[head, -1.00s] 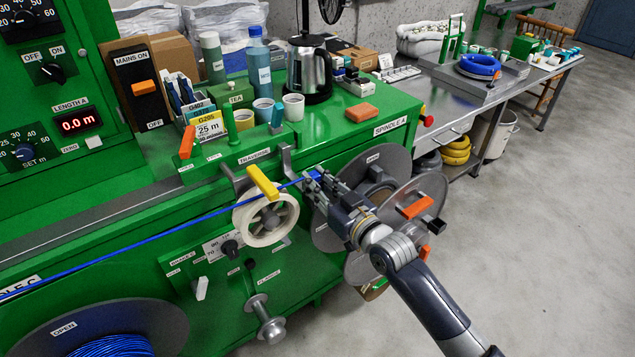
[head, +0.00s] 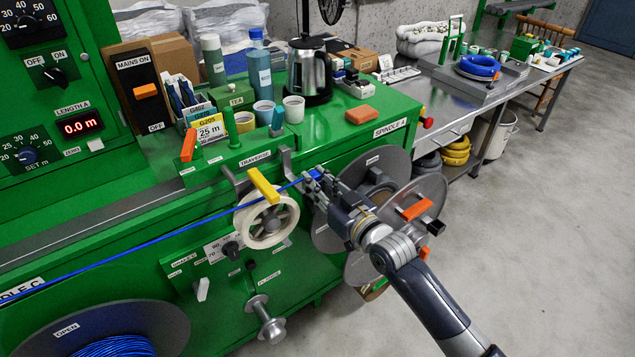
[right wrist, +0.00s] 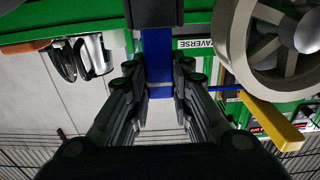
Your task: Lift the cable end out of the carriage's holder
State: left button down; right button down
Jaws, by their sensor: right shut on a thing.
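The blue cable (head: 150,238) runs from the lower left, past the yellow lever (head: 264,186), up to my right gripper (head: 316,180). My right gripper is shut on the blue cable end beside the carriage's grey upright bracket (head: 288,163). In the right wrist view the fingers (right wrist: 160,92) press on both sides of the wide blue cable end (right wrist: 157,55), and a dark block (right wrist: 154,12) covers its top. The thin cable (right wrist: 228,87) leaves to the right there. Whether the end is clear of the holder I cannot tell. My left gripper is not in view.
A white roller (head: 266,222) sits below the yellow lever, and grey reel discs (head: 384,163) with orange handles stand close behind my right arm. Bottles, cups and a kettle (head: 308,72) stand on the green machine top. Open floor (head: 540,240) lies to the right.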

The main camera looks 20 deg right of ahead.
jog(key=shift+r+p, duration=2.4)
jog(key=shift+r, duration=0.3)
jog(key=shift+f, duration=0.1)
